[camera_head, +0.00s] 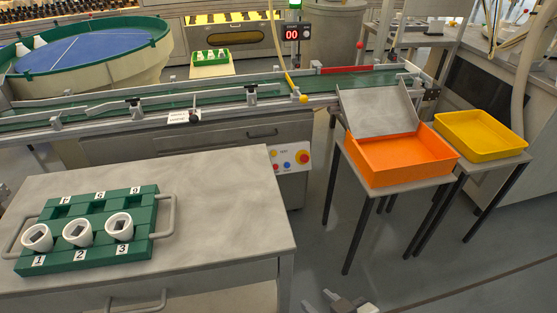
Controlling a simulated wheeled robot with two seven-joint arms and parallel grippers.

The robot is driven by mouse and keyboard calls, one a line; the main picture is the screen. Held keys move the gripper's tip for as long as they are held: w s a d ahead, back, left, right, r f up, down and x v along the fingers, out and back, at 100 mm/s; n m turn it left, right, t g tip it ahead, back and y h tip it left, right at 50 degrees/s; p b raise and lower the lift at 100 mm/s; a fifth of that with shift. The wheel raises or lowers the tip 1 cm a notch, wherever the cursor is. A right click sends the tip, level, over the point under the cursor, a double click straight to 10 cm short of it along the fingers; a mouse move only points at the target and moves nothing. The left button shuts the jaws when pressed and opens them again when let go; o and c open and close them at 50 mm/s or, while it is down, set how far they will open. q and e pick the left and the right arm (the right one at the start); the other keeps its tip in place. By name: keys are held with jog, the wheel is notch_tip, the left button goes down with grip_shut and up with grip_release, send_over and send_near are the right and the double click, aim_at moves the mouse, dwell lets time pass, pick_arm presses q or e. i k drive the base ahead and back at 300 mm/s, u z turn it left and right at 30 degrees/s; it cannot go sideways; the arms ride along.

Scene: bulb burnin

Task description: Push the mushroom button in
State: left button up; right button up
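A red mushroom button (303,157) sits on a yellow backing on the white control panel (290,160), on the front of the conveyor cabinet. A blue button (286,165) and a small red one are beside it. Whether the mushroom button is in or out is too small to tell. My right gripper (319,299) shows at the bottom edge, low and well in front of the panel. Its fingers look apart with nothing between them. A small grey piece at the far left edge may be my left gripper (3,191); its fingers cannot be made out.
A grey table (220,200) with a green numbered tray (140,245) holding three white cups stands at left, partly before the cabinet. An orange bin (400,160) and a yellow bin (480,135) stand on stands at right. Floor between table and stands is clear.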

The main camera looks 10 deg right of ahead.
aim_at(304, 158)
jog(key=u, duration=3.6)
jog(key=k, duration=2.2)
jog(key=z, duration=2.05)
jog(key=i, duration=0.5)
jog(key=u, duration=0.1)
